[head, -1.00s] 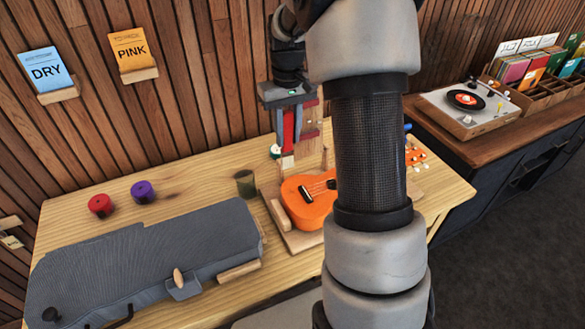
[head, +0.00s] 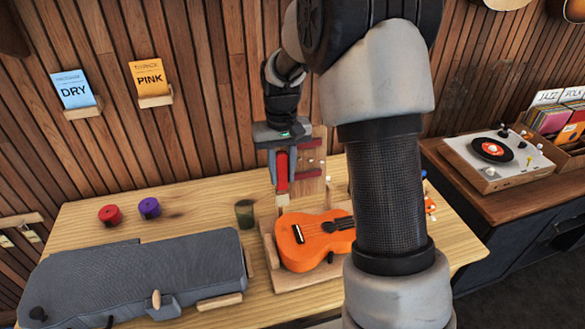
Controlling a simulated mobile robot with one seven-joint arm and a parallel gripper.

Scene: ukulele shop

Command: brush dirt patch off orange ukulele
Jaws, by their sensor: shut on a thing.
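The orange ukulele (head: 314,242) lies in a wooden cradle (head: 258,242) on the table, its neck partly hidden behind my arm. My gripper (head: 282,172) is shut on a brush (head: 282,174) with a red handle and pale bristles. The brush points down, its bristles (head: 282,199) just above or behind the ukulele's upper left edge in the picture. I cannot tell whether they touch it. A small dark mark (head: 331,257) shows at the body's lower edge; I cannot tell if it is dirt.
A dark green cup (head: 245,213) stands left of the cradle. A grey instrument case (head: 140,275) fills the front left of the table (head: 190,200). Red (head: 110,215) and purple (head: 149,207) round items stand behind it. A wooden rack (head: 312,165) stands behind the ukulele.

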